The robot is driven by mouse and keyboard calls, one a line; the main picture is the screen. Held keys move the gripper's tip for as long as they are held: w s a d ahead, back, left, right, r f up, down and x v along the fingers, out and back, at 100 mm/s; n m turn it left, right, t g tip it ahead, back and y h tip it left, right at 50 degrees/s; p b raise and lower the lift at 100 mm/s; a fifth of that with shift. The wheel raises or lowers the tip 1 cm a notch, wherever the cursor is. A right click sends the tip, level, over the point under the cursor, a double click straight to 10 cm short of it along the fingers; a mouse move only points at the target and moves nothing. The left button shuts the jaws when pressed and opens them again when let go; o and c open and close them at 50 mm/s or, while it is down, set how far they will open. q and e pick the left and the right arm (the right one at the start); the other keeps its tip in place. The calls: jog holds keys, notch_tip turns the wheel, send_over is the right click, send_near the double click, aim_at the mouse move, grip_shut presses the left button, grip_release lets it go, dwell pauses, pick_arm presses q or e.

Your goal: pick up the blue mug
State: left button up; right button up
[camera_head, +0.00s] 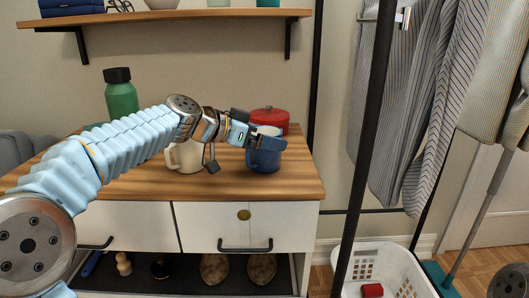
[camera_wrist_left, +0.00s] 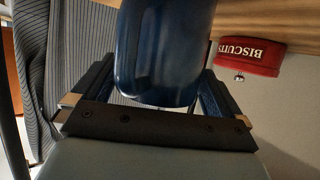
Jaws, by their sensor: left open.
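The blue mug (camera_head: 264,160) stands upright near the right end of the wooden top of the cabinet. My left gripper (camera_head: 266,139) is at the mug's upper part and hides some of its rim. In the left wrist view the mug (camera_wrist_left: 163,50) fills the space between the two fingers of my left gripper (camera_wrist_left: 155,92). The fingers are apart, one on each side of the mug. I cannot tell whether either finger touches it. My right gripper is not in view.
A cream mug (camera_head: 183,157) stands left of the blue mug, partly behind my left wrist. A red biscuit tin (camera_head: 270,119) is behind the blue mug. A green bottle (camera_head: 121,98) stands at the back left. A shelf (camera_head: 180,16) hangs above. A clothes rack (camera_head: 366,130) is at right.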

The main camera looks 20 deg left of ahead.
pick_arm(q)
jog(key=shift+w+d, duration=0.1)
jog(key=shift+w, duration=0.05)
jog(key=c, duration=1.2)
jog(key=shift+r, duration=0.2)
jog(key=shift+r+p, duration=0.3)
jog(key=shift+r, duration=0.55)
jog(key=s+r, duration=1.1)
jog(key=s, duration=0.3)
